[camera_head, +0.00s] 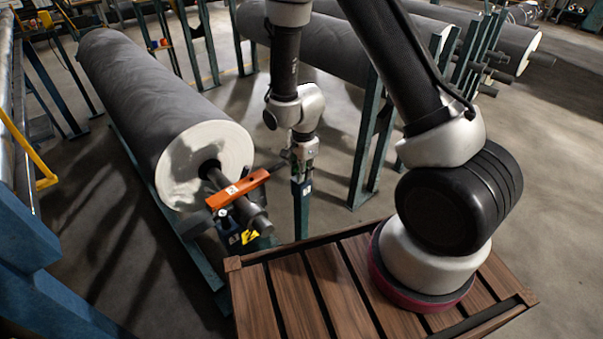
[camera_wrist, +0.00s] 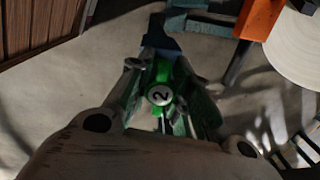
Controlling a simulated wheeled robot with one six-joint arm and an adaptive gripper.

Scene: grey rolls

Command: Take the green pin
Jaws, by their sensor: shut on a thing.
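The green pin (camera_wrist: 161,94) shows in the wrist view between the fingers of my gripper (camera_wrist: 160,72). Its round end faces the camera and bears a white disc with the number 2. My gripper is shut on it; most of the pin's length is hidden. In the head view my gripper (camera_head: 302,170) points down beside the near end of a grey roll, at the top of a dark blue post (camera_head: 301,208). Whether the pin touches the post cannot be told.
An orange bar (camera_head: 237,188) lies close on the left, by the core of the large grey roll (camera_head: 150,95). A yellow tag (camera_head: 247,237) hangs below it. A slatted wooden platform (camera_head: 303,290) is under my arm. More rolls on green stands are behind.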

